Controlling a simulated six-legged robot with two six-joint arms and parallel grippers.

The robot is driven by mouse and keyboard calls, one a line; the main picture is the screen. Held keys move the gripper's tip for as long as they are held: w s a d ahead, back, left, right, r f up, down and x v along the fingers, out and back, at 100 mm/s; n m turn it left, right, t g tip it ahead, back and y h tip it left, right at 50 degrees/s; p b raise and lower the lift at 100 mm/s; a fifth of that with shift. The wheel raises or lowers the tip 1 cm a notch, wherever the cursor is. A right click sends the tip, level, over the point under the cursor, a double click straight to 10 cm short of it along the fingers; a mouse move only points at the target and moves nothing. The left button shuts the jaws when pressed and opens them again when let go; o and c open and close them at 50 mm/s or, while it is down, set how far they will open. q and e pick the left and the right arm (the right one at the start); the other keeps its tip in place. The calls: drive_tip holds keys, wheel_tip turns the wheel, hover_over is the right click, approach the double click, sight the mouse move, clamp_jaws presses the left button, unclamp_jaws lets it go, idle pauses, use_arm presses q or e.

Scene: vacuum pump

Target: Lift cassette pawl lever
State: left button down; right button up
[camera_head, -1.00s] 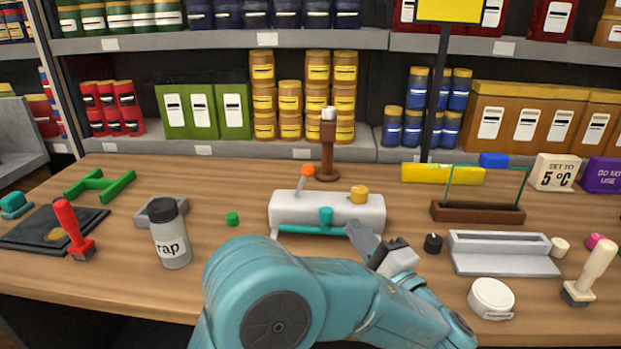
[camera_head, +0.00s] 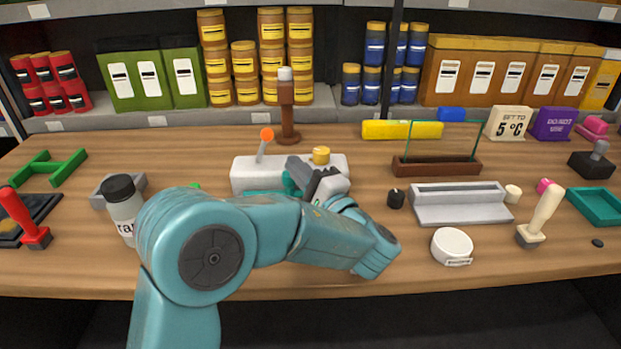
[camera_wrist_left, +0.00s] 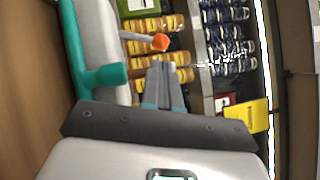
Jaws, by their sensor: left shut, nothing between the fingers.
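A white machine (camera_head: 243,172) stands mid-table, with an orange-tipped lever (camera_head: 266,135) rising from its top left and a yellow knob (camera_head: 320,155) at its top right. Teal parts on its front are partly hidden behind my arm. My left gripper (camera_head: 294,164) is in front of the machine, between the lever and the knob. In the left wrist view its fingers (camera_wrist_left: 164,72) are shut and empty. There the orange tip (camera_wrist_left: 160,42) appears just beyond the fingertips, with a visible gap. A teal handle (camera_wrist_left: 102,76) lies left of the fingers. My right gripper is out of view.
A brown post (camera_head: 287,112) with a white top stands behind the machine. A black knob (camera_head: 396,198), a grey tray (camera_head: 462,213) and a white round container (camera_head: 452,245) lie to its right. A grey canister (camera_head: 123,222) stands to the left, partly behind my arm.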

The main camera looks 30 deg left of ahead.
sight(270, 139)
use_arm(q)
drive_tip(key=x, duration=0.7)
drive_tip(key=shift+p, duration=0.4)
